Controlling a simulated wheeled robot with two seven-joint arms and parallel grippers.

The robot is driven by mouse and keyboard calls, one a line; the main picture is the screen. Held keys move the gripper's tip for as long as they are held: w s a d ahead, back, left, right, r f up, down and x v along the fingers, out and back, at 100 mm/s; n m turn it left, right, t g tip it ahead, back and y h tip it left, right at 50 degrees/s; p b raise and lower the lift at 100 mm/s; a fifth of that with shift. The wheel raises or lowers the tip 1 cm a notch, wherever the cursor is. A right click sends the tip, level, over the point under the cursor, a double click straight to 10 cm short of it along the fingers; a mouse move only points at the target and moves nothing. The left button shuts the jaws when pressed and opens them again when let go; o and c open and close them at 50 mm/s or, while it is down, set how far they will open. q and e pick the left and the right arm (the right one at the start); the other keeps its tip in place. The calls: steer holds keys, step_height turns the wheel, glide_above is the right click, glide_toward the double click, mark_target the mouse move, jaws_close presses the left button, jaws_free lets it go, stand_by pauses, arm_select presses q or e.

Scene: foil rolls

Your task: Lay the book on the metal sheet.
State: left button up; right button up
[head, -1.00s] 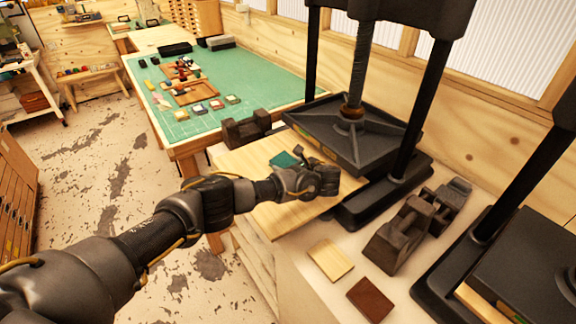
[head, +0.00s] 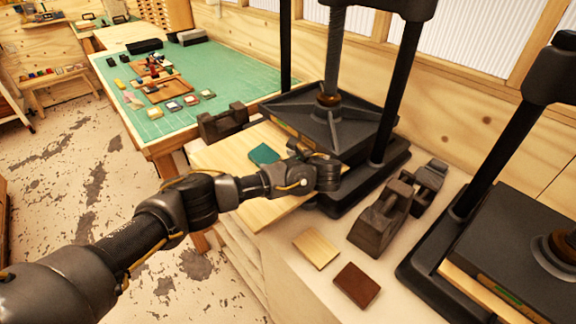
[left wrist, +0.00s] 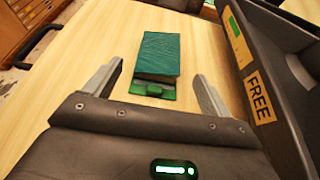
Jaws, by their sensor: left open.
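A teal book (head: 264,154) lies flat on a pale wooden board beside the black press. In the left wrist view the book (left wrist: 158,52) lies ahead of my gripper, with a small green piece (left wrist: 152,91) at its near end. My left gripper (head: 322,176) is over the board, to the right of the book in the head view. Its fingers (left wrist: 158,78) are spread apart and empty, one on each side of the book's near end in the wrist view. I cannot make out a metal sheet for certain. My right gripper is not in view.
The press (head: 325,118) stands close to my gripper; its side carries a "FREE" label (left wrist: 260,95). A second press (head: 520,250) is at the right. Dark metal blocks (head: 382,220), a pale panel (head: 316,249) and a brown panel (head: 357,285) lie on the bench.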

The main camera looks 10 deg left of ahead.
arm_select(q)
steer(key=p+v, duration=0.1)
steer(key=v, duration=0.3)
steer(key=shift+d+r, duration=0.1)
steer(key=shift+s+d+r, duration=0.1)
steer(key=shift+s+d, duration=0.2)
steer(key=shift+s, duration=0.05)
